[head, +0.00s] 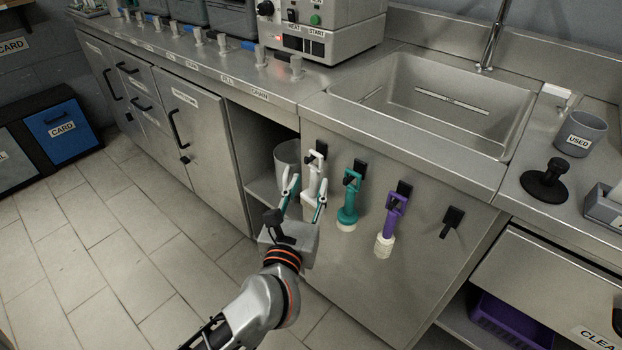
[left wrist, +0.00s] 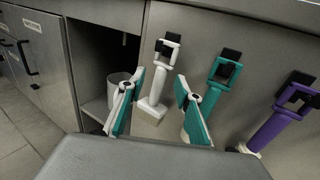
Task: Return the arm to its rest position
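My left gripper (head: 304,198) is in front of the cabinet panel under the sink. Its two teal-lined fingers stand apart and nothing shows between them; they also show apart in the left wrist view (left wrist: 158,108). A white brush (head: 312,182) hangs on a black hook just beyond the fingers and appears clear of them in the left wrist view (left wrist: 159,75). A teal brush (head: 348,201) and a purple brush (head: 391,221) hang to its right. My right gripper is in neither view.
A grey bin (head: 287,158) stands in the open cabinet bay behind the gripper. An empty black hook (head: 452,218) is at the right of the panel. The sink (head: 440,100) and steel counter (head: 210,60) lie above. The tiled floor (head: 110,250) at left is clear.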

